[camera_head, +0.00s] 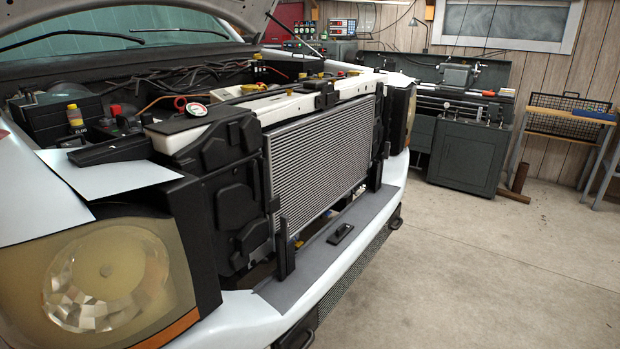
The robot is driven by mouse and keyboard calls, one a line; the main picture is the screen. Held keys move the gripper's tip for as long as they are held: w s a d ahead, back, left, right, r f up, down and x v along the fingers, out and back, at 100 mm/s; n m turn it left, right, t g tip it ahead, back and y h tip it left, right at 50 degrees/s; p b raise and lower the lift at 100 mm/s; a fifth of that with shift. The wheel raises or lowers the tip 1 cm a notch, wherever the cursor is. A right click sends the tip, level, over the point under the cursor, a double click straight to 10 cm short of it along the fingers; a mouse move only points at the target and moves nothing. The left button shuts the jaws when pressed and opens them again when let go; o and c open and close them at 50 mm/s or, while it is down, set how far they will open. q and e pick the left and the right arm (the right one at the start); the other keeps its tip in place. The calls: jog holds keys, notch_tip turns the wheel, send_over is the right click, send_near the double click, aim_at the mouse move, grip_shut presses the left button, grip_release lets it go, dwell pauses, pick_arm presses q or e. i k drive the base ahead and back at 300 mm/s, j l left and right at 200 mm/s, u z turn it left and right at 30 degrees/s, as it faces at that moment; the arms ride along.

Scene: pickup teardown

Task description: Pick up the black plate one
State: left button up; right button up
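Several flat black parts show, and I cannot tell which one is the black plate one. A long flat black piece (110,150) lies at the front left corner of the engine bay, beside the white fender panel. A black plate-like cover (180,132) sits on the white tank, left of the radiator. A small black part (341,234) lies on the grey bumper top below the radiator. None of my grippers is in view, and nothing touches these parts.
The pickup's radiator (318,163) stands upright between black side supports. A headlight (105,280) fills the lower left. The open hood is at the top left. The concrete floor (500,270) at the right is clear. A grey lathe bench (468,155) stands behind.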

aim_at(344, 229)
jog(key=i+l+u, duration=0.1)
jog(key=u, duration=0.6)
jog(key=i+l+u, duration=0.15)
jog(key=l+u, duration=0.15)
jog(key=i+l+u, duration=0.1)
jog(key=l+u, duration=0.25)
jog(key=l, duration=0.15)
jog(key=i+l+u, duration=0.1)
jog(key=l, duration=0.35)
jog(key=l+u, duration=0.1)
jog(key=l, duration=0.35)
jog(key=i+l, duration=0.1)
jog(key=l, duration=1)
jog(key=i, duration=0.05)
